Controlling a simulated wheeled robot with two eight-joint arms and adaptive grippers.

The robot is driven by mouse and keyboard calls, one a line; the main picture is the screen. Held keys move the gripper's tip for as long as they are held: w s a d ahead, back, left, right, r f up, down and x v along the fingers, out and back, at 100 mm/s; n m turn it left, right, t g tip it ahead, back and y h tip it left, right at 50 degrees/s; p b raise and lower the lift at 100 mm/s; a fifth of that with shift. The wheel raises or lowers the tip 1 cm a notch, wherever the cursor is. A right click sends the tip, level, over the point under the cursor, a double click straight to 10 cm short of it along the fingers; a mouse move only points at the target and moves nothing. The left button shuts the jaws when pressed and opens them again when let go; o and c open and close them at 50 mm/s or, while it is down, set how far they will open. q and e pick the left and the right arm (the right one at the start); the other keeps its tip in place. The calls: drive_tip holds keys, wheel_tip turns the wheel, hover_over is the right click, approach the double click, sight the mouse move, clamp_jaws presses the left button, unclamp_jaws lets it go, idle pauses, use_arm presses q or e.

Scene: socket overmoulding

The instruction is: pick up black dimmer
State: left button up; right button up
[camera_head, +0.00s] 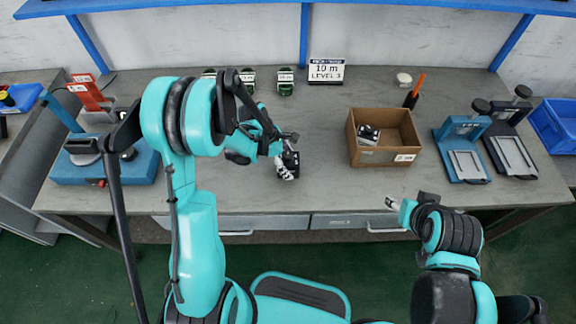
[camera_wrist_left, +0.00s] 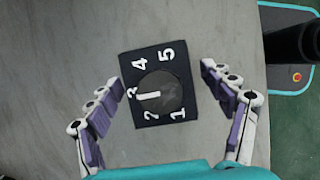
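The black dimmer (camera_wrist_left: 159,88) is a dark square with a round knob and white numbers. In the left wrist view it lies on the grey table between the two fingers of my left gripper (camera_wrist_left: 160,108), which stand apart on either side with gaps. In the head view the dimmer (camera_head: 291,158) shows partly beside my left gripper (camera_head: 284,170), near the table's front half. My right gripper (camera_head: 391,203) is at the table's front edge, away from the dimmer; its fingers are too small to judge.
A cardboard box (camera_head: 413,150) with a black-and-white item (camera_head: 368,134) inside stands to the right. Several green-and-black items (camera_head: 248,82) and a sign (camera_head: 326,71) are at the back. Table (camera_head: 330,180) is clear between the dimmer and box.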

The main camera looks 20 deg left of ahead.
use_arm(q)
drive_tip(key=c, duration=1.4)
